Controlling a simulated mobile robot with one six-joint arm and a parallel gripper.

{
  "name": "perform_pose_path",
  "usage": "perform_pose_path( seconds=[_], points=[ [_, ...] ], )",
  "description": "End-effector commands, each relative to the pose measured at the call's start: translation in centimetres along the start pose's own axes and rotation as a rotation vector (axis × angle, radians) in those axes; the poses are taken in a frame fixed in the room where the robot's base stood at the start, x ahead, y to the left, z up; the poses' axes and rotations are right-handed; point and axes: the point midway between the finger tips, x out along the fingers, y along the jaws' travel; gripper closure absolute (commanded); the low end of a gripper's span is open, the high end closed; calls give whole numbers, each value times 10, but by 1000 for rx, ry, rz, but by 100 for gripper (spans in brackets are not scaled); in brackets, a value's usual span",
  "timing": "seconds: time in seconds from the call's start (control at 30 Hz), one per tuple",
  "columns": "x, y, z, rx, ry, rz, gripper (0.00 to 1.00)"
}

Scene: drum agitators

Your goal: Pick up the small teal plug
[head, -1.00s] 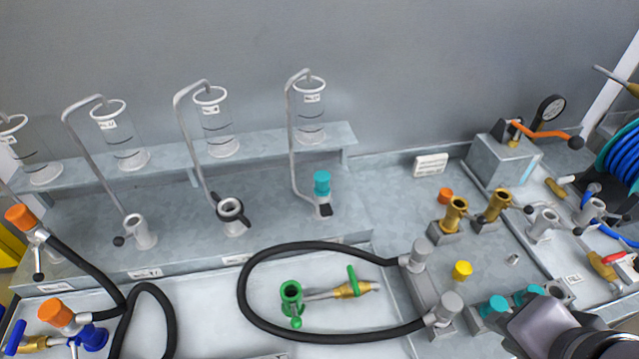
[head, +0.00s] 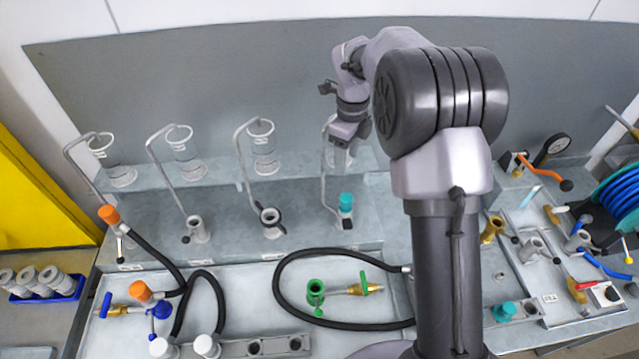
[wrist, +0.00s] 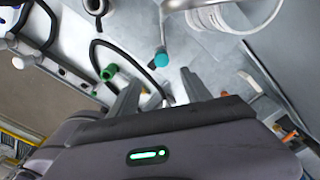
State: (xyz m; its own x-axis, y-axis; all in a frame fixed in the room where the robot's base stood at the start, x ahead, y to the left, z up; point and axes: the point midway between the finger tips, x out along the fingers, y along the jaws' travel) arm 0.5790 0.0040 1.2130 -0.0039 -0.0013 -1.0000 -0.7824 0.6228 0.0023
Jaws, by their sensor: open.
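A teal plug (head: 346,199) sits on top of the small fitting at the right-hand station of the back bench. A teal plug also shows in the wrist view (wrist: 161,58), just beyond my fingertips and roughly in line with the space between them. My gripper (wrist: 160,77) is open and nothing is between its fingers. In the head view my gripper (head: 343,150) hangs above the station's teal plug, in front of the glass cylinder, with its fingertips hard to make out. Another teal plug (head: 505,311) sits in a grey block at the lower right.
A bent metal pipe (head: 326,165) and a clear cylinder stand close by my gripper. A black hose loop (head: 280,285) and a green fitting (head: 315,292) lie in front. My arm hides part of the right bench.

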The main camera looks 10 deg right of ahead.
Motion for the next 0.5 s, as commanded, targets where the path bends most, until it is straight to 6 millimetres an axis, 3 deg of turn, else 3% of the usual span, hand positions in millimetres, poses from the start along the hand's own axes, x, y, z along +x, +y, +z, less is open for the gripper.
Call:
perform_pose_path(
  seconds=[0.3,0.5],
  points=[
    [92,1,-1,3,4,5,43],
    [121,0,0,3,1,2,43]
  ],
)
